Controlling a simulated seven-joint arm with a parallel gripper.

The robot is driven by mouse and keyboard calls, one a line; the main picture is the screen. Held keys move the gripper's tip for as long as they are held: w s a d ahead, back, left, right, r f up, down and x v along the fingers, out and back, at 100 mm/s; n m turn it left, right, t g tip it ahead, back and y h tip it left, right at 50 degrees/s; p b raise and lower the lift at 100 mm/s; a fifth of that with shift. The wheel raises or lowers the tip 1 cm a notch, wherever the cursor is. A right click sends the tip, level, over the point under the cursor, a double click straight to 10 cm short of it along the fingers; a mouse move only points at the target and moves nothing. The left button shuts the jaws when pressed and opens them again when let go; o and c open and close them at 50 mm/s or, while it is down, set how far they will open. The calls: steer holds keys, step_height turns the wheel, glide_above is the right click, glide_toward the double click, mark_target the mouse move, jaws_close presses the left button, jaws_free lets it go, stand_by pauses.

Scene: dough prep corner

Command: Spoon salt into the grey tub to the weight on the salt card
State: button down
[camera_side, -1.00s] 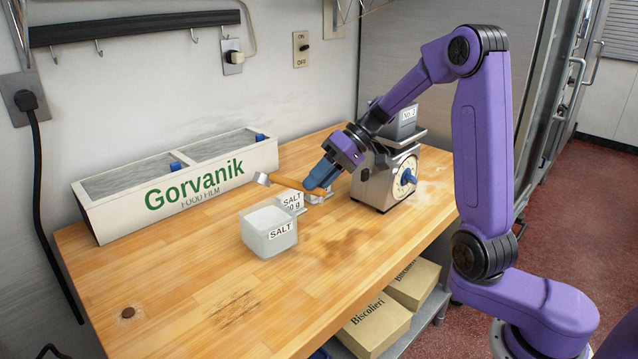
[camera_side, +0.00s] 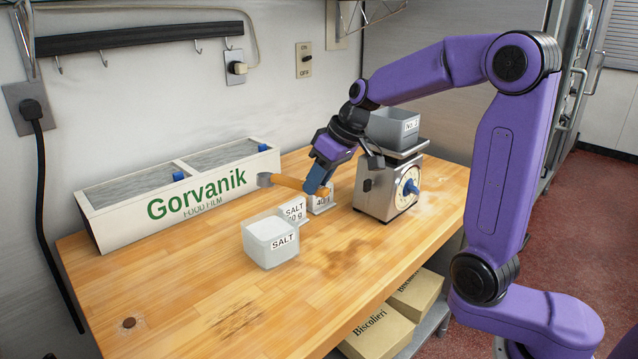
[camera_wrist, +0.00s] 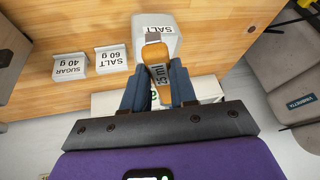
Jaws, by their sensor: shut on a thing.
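My gripper (camera_side: 318,180) is shut on the orange handle of a measuring spoon (camera_side: 287,182). In the wrist view the handle (camera_wrist: 157,68), marked in ml, lies between my fingers (camera_wrist: 158,92). The spoon's metal end points left; whether it holds salt cannot be seen. The white salt tub (camera_side: 270,252), full of white salt, stands in front and left of my gripper; it also shows in the wrist view (camera_wrist: 165,22). The salt card (camera_side: 294,210) stands behind it and reads 60 g in the wrist view (camera_wrist: 111,60). The grey tub (camera_side: 392,128), labelled No. 2, sits on the scale.
The dial scale (camera_side: 376,188) stands right of my gripper; its reading is too small to tell. A sugar card (camera_side: 322,201) marked 40 g stands below my gripper. A long Gorvanik film box (camera_side: 140,218) lines the wall.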

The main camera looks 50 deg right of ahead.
steer(key=shift+a+r+h, duration=0.15)
steer(key=shift+r+h, duration=0.25)
steer(key=shift+h, duration=0.3)
steer(key=shift+r, duration=1.5)
steer(key=shift+s+f, duration=0.1)
steer(key=shift+f, duration=0.05)
